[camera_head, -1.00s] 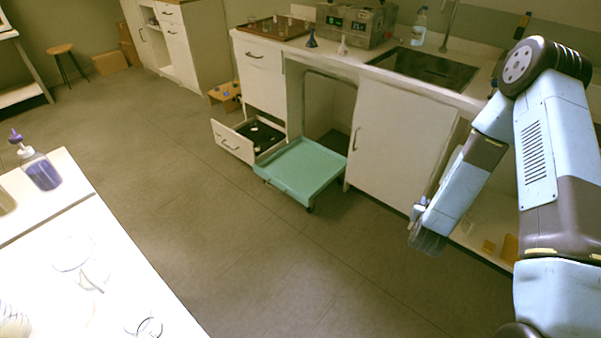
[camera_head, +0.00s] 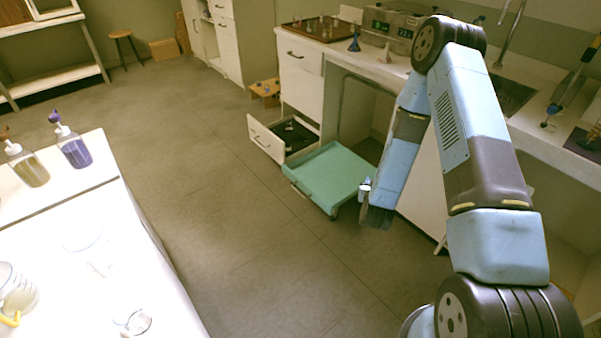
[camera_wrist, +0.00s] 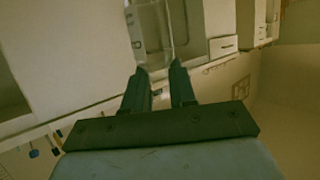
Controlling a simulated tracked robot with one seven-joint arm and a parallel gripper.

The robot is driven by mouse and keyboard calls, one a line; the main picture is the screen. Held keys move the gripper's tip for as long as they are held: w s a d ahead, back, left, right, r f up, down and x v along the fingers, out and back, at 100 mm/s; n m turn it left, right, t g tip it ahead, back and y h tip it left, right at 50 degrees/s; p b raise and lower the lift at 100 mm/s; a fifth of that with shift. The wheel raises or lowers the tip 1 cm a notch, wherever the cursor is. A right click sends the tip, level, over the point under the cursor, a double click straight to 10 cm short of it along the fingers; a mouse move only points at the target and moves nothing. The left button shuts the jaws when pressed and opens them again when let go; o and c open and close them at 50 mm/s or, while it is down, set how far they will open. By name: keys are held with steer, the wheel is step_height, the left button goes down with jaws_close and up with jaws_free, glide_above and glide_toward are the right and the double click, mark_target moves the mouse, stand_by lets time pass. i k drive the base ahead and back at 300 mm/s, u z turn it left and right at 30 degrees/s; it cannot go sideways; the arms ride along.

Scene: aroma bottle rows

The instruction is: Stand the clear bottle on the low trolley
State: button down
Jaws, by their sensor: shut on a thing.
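The low trolley (camera_head: 326,176) is a teal flat tray with a raised rim, low on the floor in front of the cabinets. Its top looks empty. My gripper (camera_head: 374,212) hangs from the arm, just right of the trolley's near right edge in the picture. In the wrist view my gripper (camera_wrist: 160,76) has its two dark fingers a little apart, shut on the clear bottle. The bottle barely shows; a small pale and blue part (camera_head: 365,187) is visible beside the fingers in the head view, and its tilt cannot be told.
An open drawer (camera_head: 266,141) juts out beside the trolley's left side. The cabinets and counter (camera_head: 300,83) stand behind it. A white table (camera_head: 60,255) with pump bottles and glassware is at the left. The floor (camera_head: 215,165) between is clear.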

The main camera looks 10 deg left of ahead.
mark_target(314, 171)
steer(key=u, duration=0.3)
steer(key=i, duration=0.95)
steer(key=u, duration=0.5)
steer(key=i, duration=1.1)
steer(key=z, duration=0.45)
